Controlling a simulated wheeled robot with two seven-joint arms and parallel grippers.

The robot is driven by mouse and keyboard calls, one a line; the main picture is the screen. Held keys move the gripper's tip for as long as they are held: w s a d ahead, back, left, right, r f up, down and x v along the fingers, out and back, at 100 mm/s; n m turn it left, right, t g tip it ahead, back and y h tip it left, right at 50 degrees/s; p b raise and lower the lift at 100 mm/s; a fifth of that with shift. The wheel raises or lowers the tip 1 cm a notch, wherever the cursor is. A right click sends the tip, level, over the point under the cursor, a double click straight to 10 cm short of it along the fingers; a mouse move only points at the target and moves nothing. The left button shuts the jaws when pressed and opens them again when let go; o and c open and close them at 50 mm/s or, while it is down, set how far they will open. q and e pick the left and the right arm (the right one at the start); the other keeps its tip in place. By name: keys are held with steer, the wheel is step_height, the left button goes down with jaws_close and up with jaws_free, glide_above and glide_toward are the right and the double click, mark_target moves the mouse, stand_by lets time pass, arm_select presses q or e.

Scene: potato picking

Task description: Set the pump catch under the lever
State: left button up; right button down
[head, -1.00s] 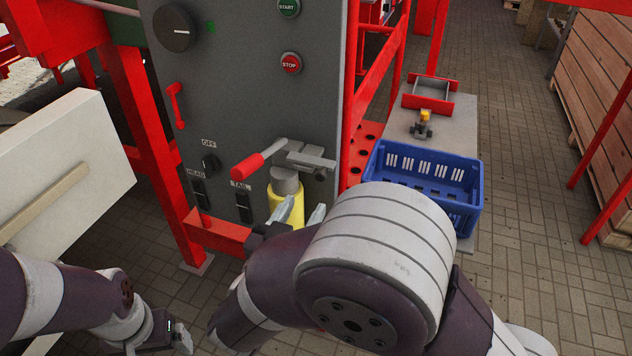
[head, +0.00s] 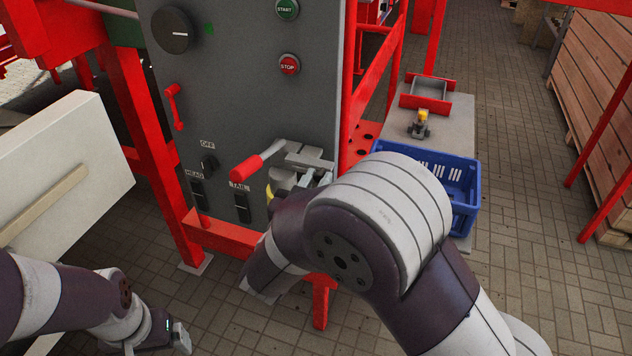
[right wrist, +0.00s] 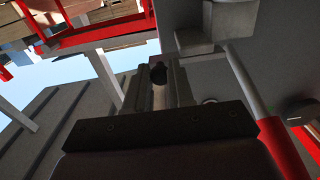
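The pump lever (head: 258,160) has a red grip and a grey arm running to a grey bracket (head: 305,156) on the cabinet. It also shows in the right wrist view (right wrist: 274,140). A dark knob (right wrist: 159,72), apparently on the catch, lies between the fingers of my right gripper (right wrist: 160,85). Whether they press on it cannot be told. In the head view my right gripper (head: 318,178) is just below the bracket, mostly hidden by my arm. The yellow pump cylinder (head: 278,185) is largely covered. My left gripper (head: 180,342) is low at left, away from the lever; its fingers are unclear.
The grey cabinet (head: 240,90) carries a dial, buttons and switches. A blue crate (head: 463,208) is close to the right of my right arm. Red frame posts (head: 150,150) stand beside the cabinet. Open paved floor (head: 525,250) is at right.

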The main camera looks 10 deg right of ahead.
mark_target(299, 164)
steer(key=w+a, duration=0.1)
steer(key=a, duration=0.1)
steer(key=w+a, duration=0.1)
steer(key=a, duration=0.1)
steer(key=shift+w+p, duration=0.35)
steer(key=shift+p, duration=0.05)
steer(key=shift+d, duration=0.1)
steer(key=c, duration=1.1)
jaws_free()
steer(key=shift+o, duration=0.6)
steer(key=shift+a, duration=0.25)
steer(key=shift+s+a, duration=0.1)
steer(key=shift+s, duration=0.15)
steer(key=b+v, duration=0.1)
steer(key=v, duration=1.1)
steer(key=shift+w, duration=0.1)
